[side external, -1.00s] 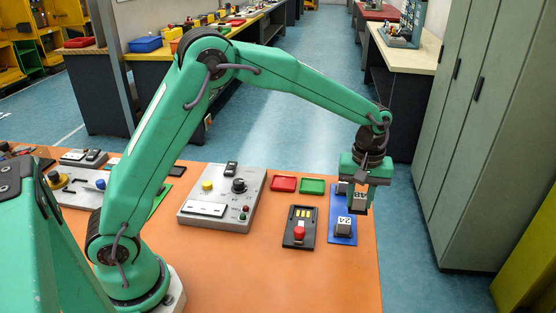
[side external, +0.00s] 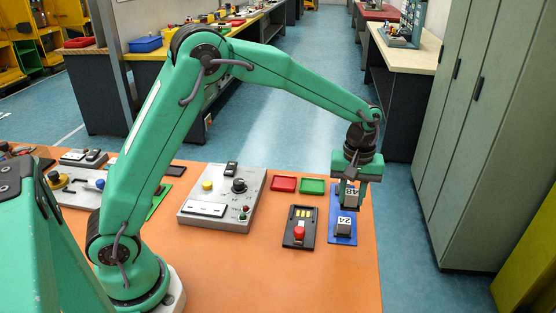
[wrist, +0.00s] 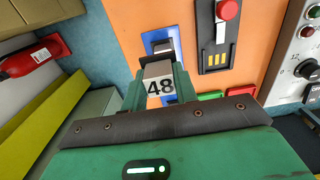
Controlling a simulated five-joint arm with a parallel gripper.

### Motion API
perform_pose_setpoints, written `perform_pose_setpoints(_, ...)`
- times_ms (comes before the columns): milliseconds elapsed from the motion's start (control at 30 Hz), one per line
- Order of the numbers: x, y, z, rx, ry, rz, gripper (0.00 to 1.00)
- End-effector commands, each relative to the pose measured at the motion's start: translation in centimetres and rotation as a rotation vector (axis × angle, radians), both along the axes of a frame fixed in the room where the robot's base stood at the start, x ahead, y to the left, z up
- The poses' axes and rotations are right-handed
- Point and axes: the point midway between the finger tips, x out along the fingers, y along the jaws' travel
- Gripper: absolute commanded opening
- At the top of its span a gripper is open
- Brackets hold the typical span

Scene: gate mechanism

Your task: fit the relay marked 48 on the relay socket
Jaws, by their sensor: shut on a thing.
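The relay marked 48 (side external: 349,195) is a grey block with a white number label. My gripper (side external: 352,203) is shut on it and holds it above the blue mat. In the wrist view, the relay (wrist: 159,86) sits between my fingers, its 48 label facing the camera. The relay socket (side external: 302,213) appears to be the black plate with yellow contact strips and a red knob, left of the blue mat. The socket also shows in the wrist view (wrist: 205,62), to the right of the held relay. My gripper is to the right of it in the side view.
A second relay marked 24 (side external: 344,226) stands on the blue mat (side external: 335,240). Red (side external: 284,184) and green (side external: 312,186) trays lie behind the socket. A grey control box (side external: 222,198) stands to the left. The orange table in front is clear.

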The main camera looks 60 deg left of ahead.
Motion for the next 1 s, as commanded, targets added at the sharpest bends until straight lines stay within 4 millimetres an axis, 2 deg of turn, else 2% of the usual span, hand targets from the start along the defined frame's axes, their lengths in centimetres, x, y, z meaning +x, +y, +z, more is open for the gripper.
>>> perform_pose_setpoints(300,-1.9,7.6,-1.3,0.000,0.001,0.006,0.05)
perform_pose_setpoints(500,-3.3,11.1,-2.0,0.000,0.000,0.003,0.05)
perform_pose_setpoints(667,-3.9,12.2,-2.2,0.000,0.000,0.001,0.05)
perform_pose_setpoints(1000,-3.9,12.2,-2.5,0.001,0.001,-0.001,0.05)
